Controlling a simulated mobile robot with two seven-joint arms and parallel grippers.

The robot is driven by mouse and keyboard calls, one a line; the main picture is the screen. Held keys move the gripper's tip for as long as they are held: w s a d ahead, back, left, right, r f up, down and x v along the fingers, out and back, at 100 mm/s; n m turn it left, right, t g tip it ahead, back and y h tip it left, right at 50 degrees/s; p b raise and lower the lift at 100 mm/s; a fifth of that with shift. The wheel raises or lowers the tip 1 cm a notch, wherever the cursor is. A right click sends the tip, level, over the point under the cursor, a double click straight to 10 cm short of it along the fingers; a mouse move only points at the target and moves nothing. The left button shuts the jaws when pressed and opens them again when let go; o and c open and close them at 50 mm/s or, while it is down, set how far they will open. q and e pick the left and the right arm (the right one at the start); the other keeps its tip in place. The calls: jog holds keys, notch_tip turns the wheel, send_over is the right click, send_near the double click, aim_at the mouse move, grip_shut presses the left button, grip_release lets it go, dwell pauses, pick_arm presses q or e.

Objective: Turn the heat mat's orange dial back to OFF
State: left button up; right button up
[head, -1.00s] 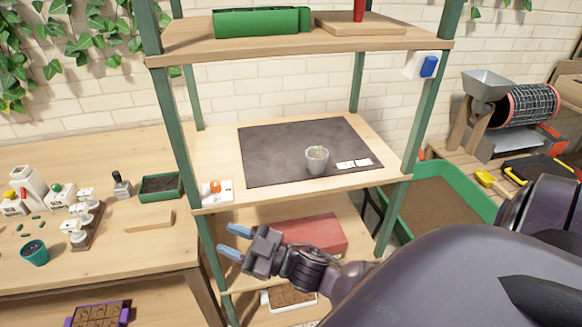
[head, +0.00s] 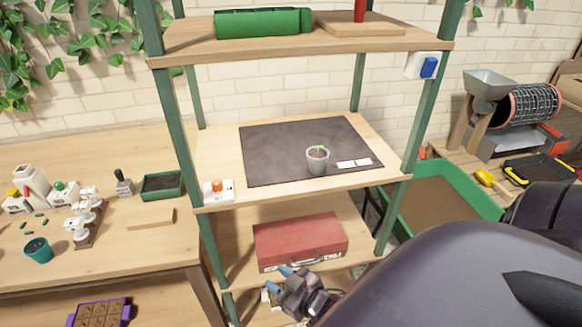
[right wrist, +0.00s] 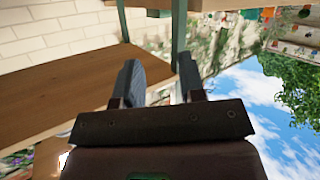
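The orange dial (head: 216,184) sits on a small white control box (head: 219,195) at the front left corner of the middle shelf. Its setting is too small to read. The dark heat mat (head: 270,165) lies flat on the same shelf with a grey pot holding a seedling (head: 317,160) on it. My right gripper (head: 279,279) is below that shelf, in front of the red case, clear of the dial and to its lower right. In the right wrist view its two fingers (right wrist: 159,78) stand apart with nothing between them. My left gripper is not in view.
A green shelf post (head: 187,150) stands just left of the control box. The red case (head: 300,240) lies on the lower shelf. White labels (head: 354,163) lie on the mat. A workbench (head: 110,250) with pots and bottles is at left. The shelf front beside the dial is clear.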

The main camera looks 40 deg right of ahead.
jog(key=shift+m+g+h, duration=0.4)
jog(key=shift+g, duration=0.4)
jog(key=shift+s+d+f, duration=0.2)
jog(key=shift+s+f, duration=1.3)
jog(key=shift+s, duration=0.1)
jog(key=shift+m+g, duration=0.3)
jog(key=shift+g, duration=0.5)
jog(key=shift+s+f, duration=1.35)
jog(key=shift+s, duration=0.25)
